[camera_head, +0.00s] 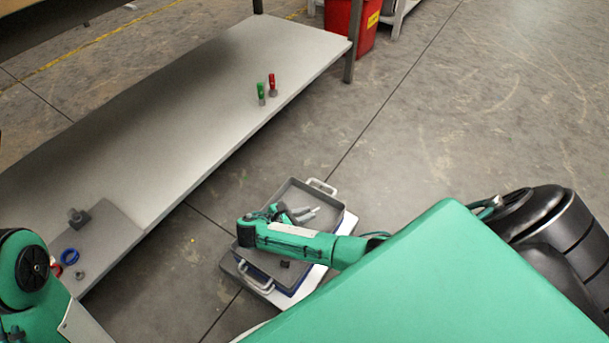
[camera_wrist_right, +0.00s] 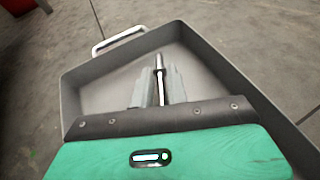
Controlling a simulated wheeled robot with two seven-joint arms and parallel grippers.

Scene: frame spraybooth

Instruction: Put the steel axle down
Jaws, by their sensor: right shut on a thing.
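The steel axle (camera_wrist_right: 160,75) is a thin, shiny rod in the right wrist view. It stands out between the fingers of my right gripper (camera_head: 299,214), which is shut on it. The gripper is over the inside of a grey tray (camera_head: 294,191) with white handles, which also shows in the right wrist view (camera_wrist_right: 208,66). I cannot tell whether the axle touches the tray floor. My fingers hide part of the axle. My left arm is at the lower left of the head view, but its gripper is not in view.
A small dark part (camera_head: 284,264) lies in the tray's near end. A long grey bench (camera_head: 180,110) holds a green-topped item (camera_head: 261,94) and a red-topped item (camera_head: 272,85). A blue ring (camera_head: 69,256) and a dark block (camera_head: 78,217) are at its near left end.

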